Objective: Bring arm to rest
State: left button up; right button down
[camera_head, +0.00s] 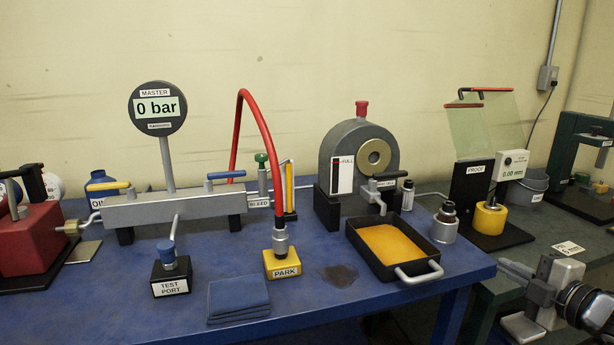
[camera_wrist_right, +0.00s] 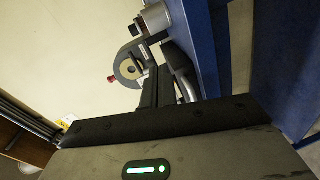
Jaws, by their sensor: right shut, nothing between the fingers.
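My right gripper (camera_head: 512,268) is at the lower right of the head view, beyond the right edge of the blue bench and apart from the bench objects. Its fingers are shut with nothing between them. In the wrist view the right gripper (camera_wrist_right: 158,82) points toward the blue bench edge and the grey round pump housing (camera_wrist_right: 130,67). My left gripper is not in view.
The blue bench (camera_head: 330,325) holds a black tray of orange fluid (camera_head: 395,292), a yellow PARK block (camera_head: 282,264) with a red hose, and a manifold with a gauge reading 0 bar (camera_head: 157,107). A PROOF stand (camera_head: 470,195) is behind my right gripper.

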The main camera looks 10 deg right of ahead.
jog(key=s+a+f+m+g+h, duration=0.1)
jog(key=s+a+f+m+g, duration=0.25)
jog(key=s+a+f, duration=0.4)
jog(key=s+a+f+m+g+h, duration=0.25)
jog(key=s+a+f+m, duration=0.2)
jog(key=f, duration=0.65)
jog(key=s+a+m+g+y, duration=0.2)
jog(key=s+a+m+g, duration=0.5)
jog(key=s+a, duration=0.65)
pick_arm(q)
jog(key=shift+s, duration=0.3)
pick_arm(e)
jog(key=w+a+f+t+y, duration=0.2)
jog(key=w+a+f+t, duration=0.3)
jog(key=w+t, duration=0.1)
jog(key=shift+w+t, duration=0.3)
jog(key=shift+t, duration=0.6)
